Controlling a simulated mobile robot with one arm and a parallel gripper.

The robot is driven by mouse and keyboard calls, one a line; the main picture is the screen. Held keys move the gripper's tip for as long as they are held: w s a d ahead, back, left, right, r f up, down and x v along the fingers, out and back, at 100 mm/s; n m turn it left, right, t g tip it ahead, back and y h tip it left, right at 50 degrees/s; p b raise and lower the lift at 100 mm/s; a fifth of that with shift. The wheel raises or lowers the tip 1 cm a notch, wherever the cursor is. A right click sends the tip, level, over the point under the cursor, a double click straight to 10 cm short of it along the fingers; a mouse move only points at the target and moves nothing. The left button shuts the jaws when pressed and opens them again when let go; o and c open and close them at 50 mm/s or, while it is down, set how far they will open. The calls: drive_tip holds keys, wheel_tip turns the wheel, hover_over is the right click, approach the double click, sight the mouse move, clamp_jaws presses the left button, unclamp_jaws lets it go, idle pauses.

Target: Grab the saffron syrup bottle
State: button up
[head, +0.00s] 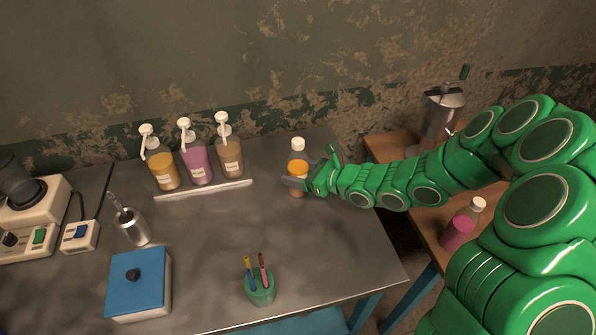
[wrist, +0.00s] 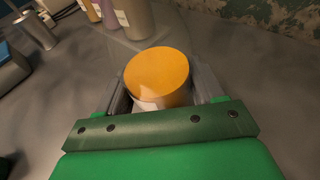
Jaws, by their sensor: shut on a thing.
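The saffron syrup bottle (head: 298,169) is a small bottle with a white cap and orange contents. It stands upright near the right back of the grey metal table in the head view. My gripper (head: 297,183) reaches it from the right, with its fingers on either side of the bottle. In the wrist view a round orange surface (wrist: 158,75) fills the space between the grey fingers of my gripper (wrist: 160,98). The gripper is shut on the bottle. Whether the bottle's base touches the table cannot be told.
Three pump bottles (head: 196,162) stand behind a pale strip at the back left. A green cup of pens (head: 260,291) is at the front, and a blue-lidded box (head: 138,283) at the front left. A pink bottle (head: 461,226) stands on the wooden table at right.

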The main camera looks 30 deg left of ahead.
sight(303, 146)
drive_tip(key=shift+c, duration=0.5)
drive_tip(key=shift+r, duration=0.1)
drive_tip(key=shift+r, duration=4.95)
